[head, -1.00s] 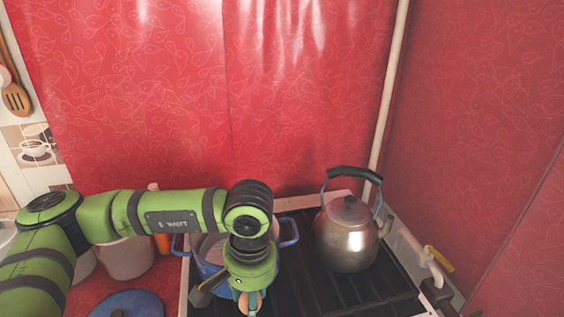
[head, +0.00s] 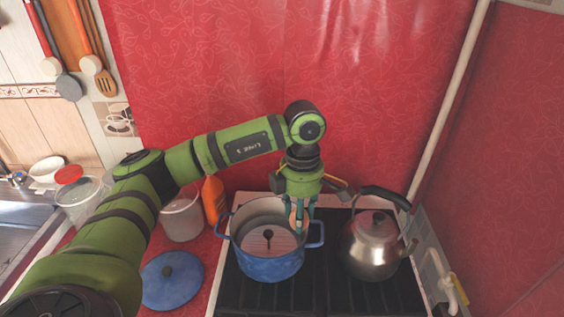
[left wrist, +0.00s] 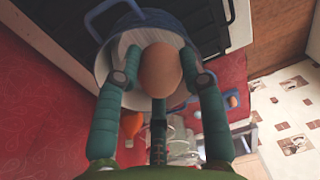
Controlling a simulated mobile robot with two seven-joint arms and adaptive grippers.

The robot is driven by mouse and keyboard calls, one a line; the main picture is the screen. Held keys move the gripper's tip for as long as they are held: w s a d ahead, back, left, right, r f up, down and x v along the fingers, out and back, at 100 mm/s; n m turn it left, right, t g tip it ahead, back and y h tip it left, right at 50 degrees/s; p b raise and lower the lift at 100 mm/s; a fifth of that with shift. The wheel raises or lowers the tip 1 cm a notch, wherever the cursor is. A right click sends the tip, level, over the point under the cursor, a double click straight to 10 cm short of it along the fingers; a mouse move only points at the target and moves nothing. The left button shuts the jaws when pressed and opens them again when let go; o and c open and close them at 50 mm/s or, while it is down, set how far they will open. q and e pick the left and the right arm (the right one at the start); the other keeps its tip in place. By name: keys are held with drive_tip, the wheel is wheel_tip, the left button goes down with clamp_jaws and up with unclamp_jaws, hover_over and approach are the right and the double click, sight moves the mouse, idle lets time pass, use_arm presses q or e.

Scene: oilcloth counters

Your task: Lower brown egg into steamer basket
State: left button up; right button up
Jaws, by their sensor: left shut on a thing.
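The brown egg (head: 293,214) is held between the fingers of my left gripper (head: 298,222). The gripper is shut on it and points down over the right rear part of the blue pot (head: 266,268). The pale steamer basket (head: 252,246), with a dark upright post, sits inside the pot. In the left wrist view the egg (left wrist: 160,70) sits between the teal fingers (left wrist: 160,80), in front of the basket and hiding part of it. I cannot tell the exact gap between egg and basket. My right gripper is not in view.
The pot stands on a black stove (head: 320,291). A steel kettle (head: 370,247) stands close on the right. The red wall is close behind.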

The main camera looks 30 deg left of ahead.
use_arm(q)
drive_tip(key=w+a+r+n+p, duration=0.2)
drive_tip(key=a+r+n+p, duration=0.35)
drive_tip(key=n, duration=0.85)
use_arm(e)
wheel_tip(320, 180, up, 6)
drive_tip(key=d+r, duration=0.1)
use_arm(q)
wheel_tip(320, 180, down, 10)
drive_tip(key=b, duration=0.6)
drive_tip(key=shift+a+t+b, duration=0.2)
drive_tip(key=shift+t+b, duration=0.1)
drive_tip(key=shift+t, duration=0.1)
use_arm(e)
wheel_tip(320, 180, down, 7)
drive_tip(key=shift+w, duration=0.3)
use_arm(q)
drive_tip(key=shift+r, duration=0.15)
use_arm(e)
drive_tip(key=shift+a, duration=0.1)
use_arm(q)
drive_tip(key=shift+f+b, duration=2.25)
drive_tip(key=shift+f, duration=0.75)
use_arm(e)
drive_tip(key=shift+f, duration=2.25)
use_arm(q)
drive_tip(key=shift+f+b, duration=1.85)
drive_tip(key=shift+f, duration=0.55)
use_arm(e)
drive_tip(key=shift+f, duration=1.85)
